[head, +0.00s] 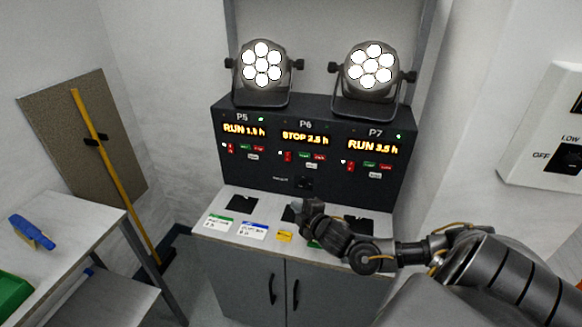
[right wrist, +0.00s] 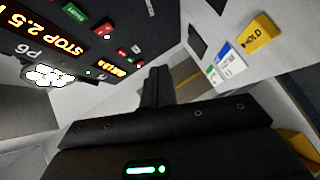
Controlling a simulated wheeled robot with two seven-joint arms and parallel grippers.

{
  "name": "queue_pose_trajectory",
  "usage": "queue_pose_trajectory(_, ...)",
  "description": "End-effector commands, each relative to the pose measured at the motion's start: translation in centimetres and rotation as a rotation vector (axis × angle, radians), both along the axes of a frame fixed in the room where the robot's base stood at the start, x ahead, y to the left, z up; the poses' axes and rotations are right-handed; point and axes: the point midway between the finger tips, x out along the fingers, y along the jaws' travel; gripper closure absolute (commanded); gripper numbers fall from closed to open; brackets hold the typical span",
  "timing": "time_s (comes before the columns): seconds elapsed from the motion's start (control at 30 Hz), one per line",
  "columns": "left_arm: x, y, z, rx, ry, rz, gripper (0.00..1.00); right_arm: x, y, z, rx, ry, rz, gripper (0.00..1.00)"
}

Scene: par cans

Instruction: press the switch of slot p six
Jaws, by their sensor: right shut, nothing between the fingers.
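The P6 slot (head: 305,140) is the middle section of the black panel, and its display reads STOP 2.5 h in orange. Below the display are a small red switch (head: 287,156), a green button (head: 304,156) and a red button (head: 319,157). The P6 display (right wrist: 60,45) also shows at the upper left of the right wrist view, tilted. My right gripper (head: 308,207) is shut and empty, over the counter below P6 and apart from the switch. Its closed fingers (right wrist: 155,86) show in the right wrist view. My left gripper is not in view.
P5 (head: 243,130) and P7 (head: 372,146) flank P6, both reading RUN. Lit par cans (head: 262,65) (head: 371,69) stand above them. The white counter (head: 207,236) holds labels and a yellow HOLD tag (head: 285,236). A side table (head: 70,211) stands left.

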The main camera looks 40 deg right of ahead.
Motion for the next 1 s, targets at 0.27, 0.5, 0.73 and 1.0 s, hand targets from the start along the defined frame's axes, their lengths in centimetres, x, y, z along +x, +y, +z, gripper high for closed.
queue_pose_trajectory(0.27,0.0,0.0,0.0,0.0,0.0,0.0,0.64,2.0,-4.6,4.9,-0.207,-0.132,0.029,1.0)
queue_pose_trajectory(0.5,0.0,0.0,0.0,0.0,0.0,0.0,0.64,2.0,-4.7,4.9,-0.207,-0.133,0.029,1.0)
queue_pose_trajectory(0.73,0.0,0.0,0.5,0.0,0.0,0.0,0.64,3.1,-4.8,4.9,-0.206,-0.134,0.027,1.0)
queue_pose_trajectory(1.0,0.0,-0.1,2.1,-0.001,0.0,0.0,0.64,8.1,-5.7,4.7,-0.206,-0.135,0.025,1.0)
